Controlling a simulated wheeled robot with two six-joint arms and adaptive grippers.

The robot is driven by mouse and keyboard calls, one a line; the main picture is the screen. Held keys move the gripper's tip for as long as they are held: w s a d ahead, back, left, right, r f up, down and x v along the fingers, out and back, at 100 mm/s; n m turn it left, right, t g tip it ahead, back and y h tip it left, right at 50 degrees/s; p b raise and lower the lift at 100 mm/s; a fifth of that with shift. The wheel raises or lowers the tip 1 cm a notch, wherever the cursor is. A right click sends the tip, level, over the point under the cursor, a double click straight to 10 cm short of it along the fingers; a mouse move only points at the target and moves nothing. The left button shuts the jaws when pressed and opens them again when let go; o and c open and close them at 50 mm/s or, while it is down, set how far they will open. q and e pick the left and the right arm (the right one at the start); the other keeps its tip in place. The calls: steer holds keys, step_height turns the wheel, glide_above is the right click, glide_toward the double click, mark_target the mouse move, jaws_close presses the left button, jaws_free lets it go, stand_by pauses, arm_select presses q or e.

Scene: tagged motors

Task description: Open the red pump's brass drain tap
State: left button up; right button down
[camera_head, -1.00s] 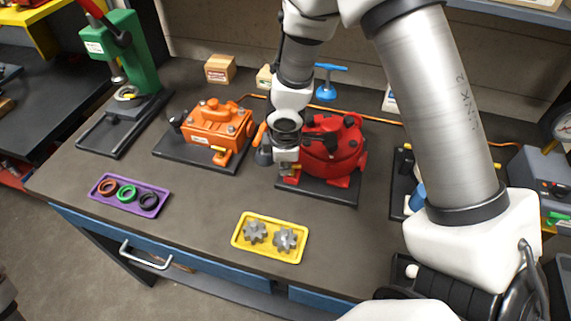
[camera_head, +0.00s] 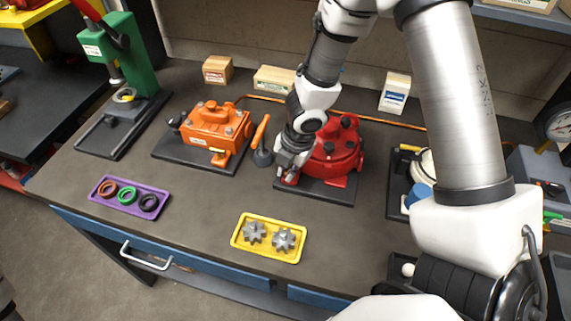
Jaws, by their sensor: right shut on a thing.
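The red pump (camera_head: 343,158) stands on a dark base plate (camera_head: 327,193) in the middle of the bench, partly hidden by my right arm. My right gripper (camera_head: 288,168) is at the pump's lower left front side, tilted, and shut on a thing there. By its place this is the brass drain tap, but the fingers and wrist hide it, so I cannot see how far the tap is turned. My left gripper is not in view.
An orange pump (camera_head: 214,128) stands to the left, with an orange-handled tool (camera_head: 262,140) between the pumps. A purple tray (camera_head: 129,197) with rings and a yellow tray (camera_head: 268,254) with gears lie in front. Boxes (camera_head: 396,92) stand behind. The bench front is otherwise clear.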

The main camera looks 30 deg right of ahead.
steer(key=shift+s+d+n+y+p, duration=0.1)
steer(key=shift+s+n+y+p, duration=0.05)
steer(key=shift+n+p, duration=0.55)
steer(key=shift+s+d+n+y+p, duration=0.15)
steer(key=shift+n+p, duration=0.25)
steer(key=shift+n, duration=0.5)
steer(key=shift+a, duration=0.1)
steer(key=c, duration=1.2)
jaws_free()
steer(key=shift+w, duration=0.1)
